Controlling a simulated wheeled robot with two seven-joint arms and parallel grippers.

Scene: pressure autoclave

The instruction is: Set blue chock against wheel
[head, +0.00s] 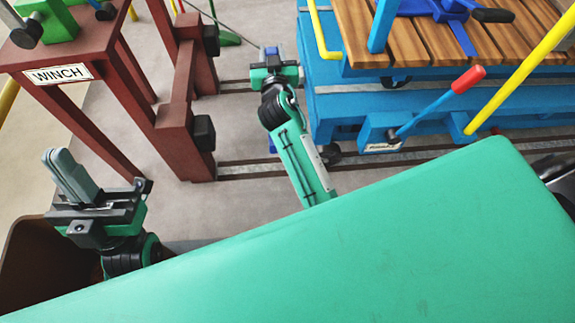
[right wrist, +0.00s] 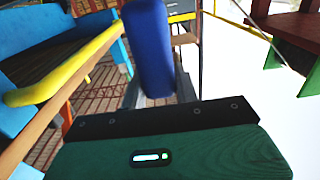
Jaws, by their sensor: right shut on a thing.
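My right gripper (head: 270,60) is over the floor between the winch frame and the blue cart. In the right wrist view, it is shut on a blue block, the blue chock (right wrist: 148,45), whose near end sticks up above the gripper body. In the head view, a small patch of blue shows at the gripper's far end. The blue cart (head: 350,105) stands on rails to the right of this gripper, apart from it. A dark wheel part (head: 395,81) shows under its deck; most wheels are hidden. My left gripper (head: 68,178) is empty, its grey fingers together.
The red-brown winch frame (head: 115,85) stands at the left. A rail (head: 240,171) runs across the grey floor toward the cart. A blue lever with a red grip (head: 468,80) and yellow handrails rise at the cart's near side.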

